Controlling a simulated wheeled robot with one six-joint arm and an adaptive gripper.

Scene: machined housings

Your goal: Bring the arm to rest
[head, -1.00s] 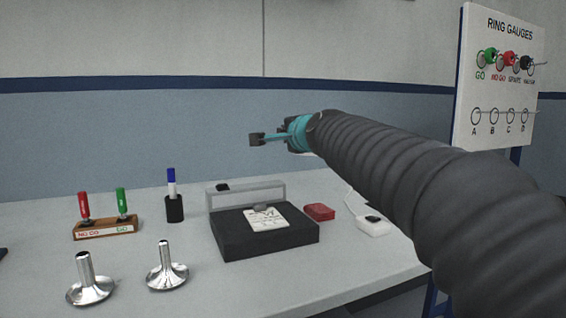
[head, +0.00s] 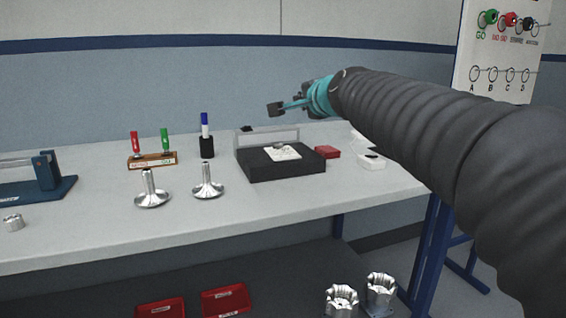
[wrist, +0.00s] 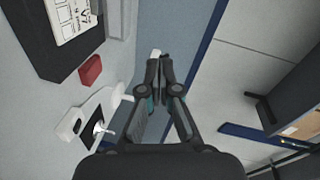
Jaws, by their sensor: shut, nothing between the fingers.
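My arm, in a dark ribbed sleeve, reaches in from the right of the head view. My gripper (head: 275,108) is in the air above the back of the bench (head: 260,215), apart from everything on it. In the wrist view my gripper (wrist: 158,88) has its fingers together, with nothing held between them. The sleeve hides part of the bench's right end and of the wall.
Below the gripper stand a black block (head: 285,165), a red box (head: 327,152) and a white device (head: 371,162). Two metal flanged parts (head: 152,190), a gauge rack (head: 152,161) and a blue fixture (head: 45,180) stand left. A ring-gauge board (head: 497,50) stands right.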

